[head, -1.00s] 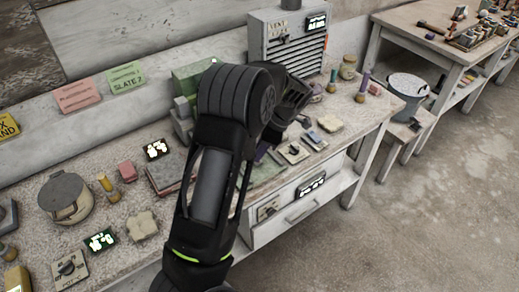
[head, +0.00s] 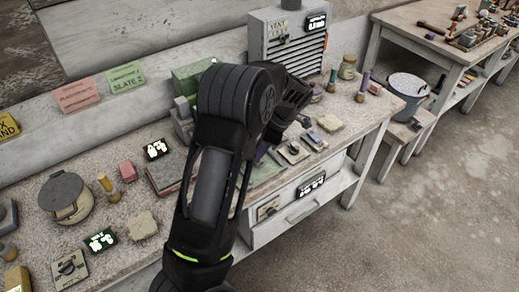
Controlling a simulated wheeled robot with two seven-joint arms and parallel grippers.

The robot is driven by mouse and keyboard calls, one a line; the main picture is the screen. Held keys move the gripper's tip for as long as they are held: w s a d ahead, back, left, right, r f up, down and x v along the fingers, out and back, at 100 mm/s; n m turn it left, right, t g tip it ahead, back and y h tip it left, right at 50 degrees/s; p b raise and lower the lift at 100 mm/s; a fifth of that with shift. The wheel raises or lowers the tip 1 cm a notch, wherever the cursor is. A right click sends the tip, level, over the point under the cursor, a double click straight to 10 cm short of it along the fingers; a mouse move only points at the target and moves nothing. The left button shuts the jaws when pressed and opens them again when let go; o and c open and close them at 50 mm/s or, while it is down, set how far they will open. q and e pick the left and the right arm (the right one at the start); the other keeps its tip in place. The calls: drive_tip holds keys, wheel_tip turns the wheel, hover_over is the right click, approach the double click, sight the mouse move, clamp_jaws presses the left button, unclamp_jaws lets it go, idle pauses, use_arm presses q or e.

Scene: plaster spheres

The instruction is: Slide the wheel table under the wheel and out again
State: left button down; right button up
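A green machine (head: 194,76) with grey blocks at its left front stands at the back of the bench, largely hidden behind my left arm. I cannot make out the wheel or its table; they may be behind the arm. A flat green surface (head: 266,171) shows just right of the arm. My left arm rises from the bottom, left of centre, and bends over at the top. Its dark hand (head: 288,103) points down to the right, over the bench. Its fingertips are hidden or too dark to read. My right gripper is not in view.
A grey vent cabinet (head: 288,40) stands at the back. Small switch boxes and a pale sponge-like block (head: 330,123) lie right. A drawer (head: 303,209) fronts the bench.

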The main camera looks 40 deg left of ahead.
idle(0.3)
use_arm(q)
drive_tip(key=a, duration=0.2)
drive_tip(key=w+a+b, duration=0.1)
drive_tip(key=shift+w+a+f, duration=0.1)
drive_tip(key=shift+w+a, duration=0.05)
drive_tip(key=shift+a, duration=0.4)
drive_tip(key=c, duration=1.2)
unclamp_jaws()
drive_tip(key=shift+o, duration=0.2)
drive_tip(key=shift+r, duration=0.2)
drive_tip(key=b+v, duration=0.2)
drive_tip(key=v, duration=0.5)
drive_tip(key=shift+d+r, duration=0.2)
drive_tip(key=shift+r, duration=0.1)
drive_tip(key=shift+c, duration=0.2)
